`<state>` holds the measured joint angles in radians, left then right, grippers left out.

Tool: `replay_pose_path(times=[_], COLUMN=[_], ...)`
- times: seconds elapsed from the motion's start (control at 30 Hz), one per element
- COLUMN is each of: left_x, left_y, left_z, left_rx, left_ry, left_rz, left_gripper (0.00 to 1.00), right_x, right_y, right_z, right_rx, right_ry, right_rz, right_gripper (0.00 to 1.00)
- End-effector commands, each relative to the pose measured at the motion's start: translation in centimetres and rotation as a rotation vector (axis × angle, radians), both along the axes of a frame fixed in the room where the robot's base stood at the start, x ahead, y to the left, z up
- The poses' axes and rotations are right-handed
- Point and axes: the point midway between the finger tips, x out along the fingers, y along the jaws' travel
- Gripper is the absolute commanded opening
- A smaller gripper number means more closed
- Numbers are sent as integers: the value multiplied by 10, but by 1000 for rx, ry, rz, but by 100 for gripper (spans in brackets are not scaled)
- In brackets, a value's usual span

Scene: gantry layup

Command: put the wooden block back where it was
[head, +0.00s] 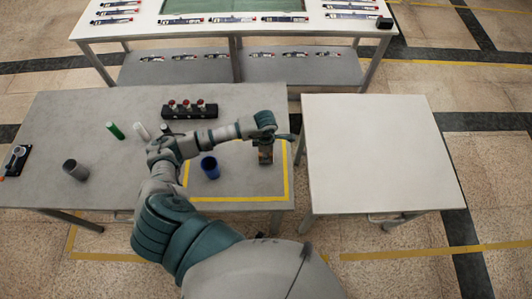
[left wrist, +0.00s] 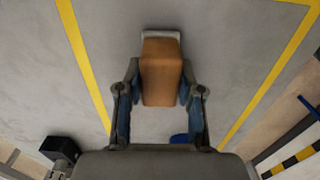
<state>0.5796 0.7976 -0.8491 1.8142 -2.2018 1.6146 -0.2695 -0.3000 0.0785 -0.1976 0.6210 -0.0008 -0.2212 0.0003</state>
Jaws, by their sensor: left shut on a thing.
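The wooden block (head: 265,156) is at the right part of the grey table, inside the yellow taped outline (head: 238,199). In the left wrist view the block (left wrist: 162,72) is orange-brown with a pale grey strip at its far end. My left gripper (head: 266,142) reaches over the table from the left and is shut on the block, one finger on each side. I cannot tell whether the block touches the table or hangs just above it. My right gripper is not in view.
A blue cup (head: 210,167) stands inside the outline, left of the block. A black rack with red-topped items (head: 190,110), a green cylinder (head: 115,130), a white cylinder (head: 142,131) and a grey cup (head: 75,169) stand further left. The pale table (head: 375,150) at right is bare.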

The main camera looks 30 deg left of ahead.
Motion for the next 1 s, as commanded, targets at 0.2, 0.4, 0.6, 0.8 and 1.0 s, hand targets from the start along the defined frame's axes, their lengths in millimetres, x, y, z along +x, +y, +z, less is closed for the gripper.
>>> replay_pose_path(times=[0.2,0.4,0.6,0.8,1.0], left_x=[-1,-1,0,1,0], left_y=[-3,-4,-1,0,-1], left_z=[-1,0,18,62,101], left_rx=[6,6,3,2,3], left_ry=[4,4,-1,-3,-1], left_rz=[-1,-1,-1,-1,-1], left_gripper=[62,62,62,62,62], right_x=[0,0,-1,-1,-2], right_y=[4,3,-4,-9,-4], right_z=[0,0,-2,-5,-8], right_rx=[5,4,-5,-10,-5], right_ry=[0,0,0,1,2], right_rz=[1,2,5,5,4], right_gripper=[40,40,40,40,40])
